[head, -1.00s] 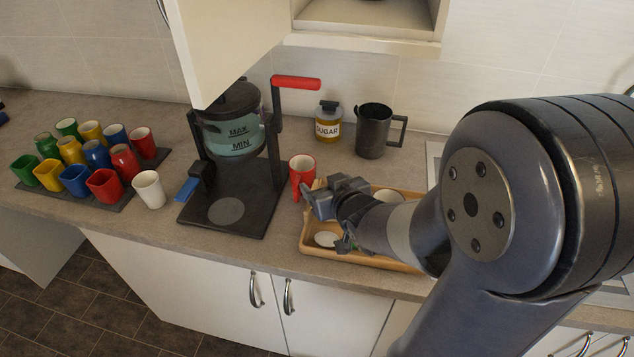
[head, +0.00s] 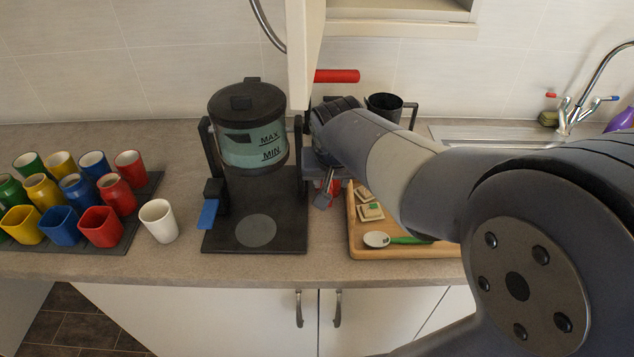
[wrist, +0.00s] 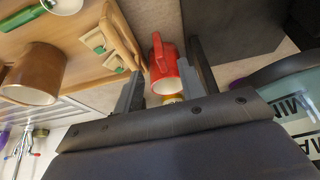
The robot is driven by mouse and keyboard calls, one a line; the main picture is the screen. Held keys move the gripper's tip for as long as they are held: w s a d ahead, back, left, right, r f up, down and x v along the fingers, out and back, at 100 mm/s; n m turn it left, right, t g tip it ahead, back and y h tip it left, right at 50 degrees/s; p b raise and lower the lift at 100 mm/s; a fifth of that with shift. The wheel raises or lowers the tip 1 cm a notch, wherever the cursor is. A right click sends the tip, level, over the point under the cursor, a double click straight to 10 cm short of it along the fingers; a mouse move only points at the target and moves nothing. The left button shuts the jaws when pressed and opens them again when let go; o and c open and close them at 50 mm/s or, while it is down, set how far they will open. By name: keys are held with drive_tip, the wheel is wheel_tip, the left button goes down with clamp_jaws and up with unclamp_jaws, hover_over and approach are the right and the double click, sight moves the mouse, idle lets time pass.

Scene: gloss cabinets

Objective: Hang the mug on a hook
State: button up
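The red mug (head: 333,187) stands on the counter between the coffee machine and the wooden tray, mostly hidden behind my gripper in the head view. In the wrist view the red mug (wrist: 164,68) lies between my gripper's two fingers, with its mouth toward the camera. My gripper (wrist: 164,88) is open, with a finger on either side of the mug. A narrow gap shows on the left; contact on the right is hard to tell. My gripper (head: 326,185) is partly hidden by its own body in the head view.
The coffee machine (head: 250,130) stands close left of my gripper. The wooden tray (head: 365,249) is at right, with a green-handled spoon (head: 385,240). A copper cup (wrist: 35,73) shows in the wrist view. An open cabinet door (head: 303,50) hangs above. Several coloured cups stand at left.

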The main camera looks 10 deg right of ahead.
sight(330, 191)
drive_tip(key=shift+g, duration=0.3)
drive_tip(key=x, duration=0.5)
drive_tip(key=shift+s+a, duration=0.15)
drive_tip(key=shift+s, duration=0.05)
drive_tip(key=x, duration=0.4)
drive_tip(key=shift+w+d+p, duration=0.3)
drive_tip(key=shift+w+p, duration=0.05)
drive_tip(key=shift+w+f, duration=0.25)
drive_tip(key=shift+f, duration=0.25)
clamp_jaws()
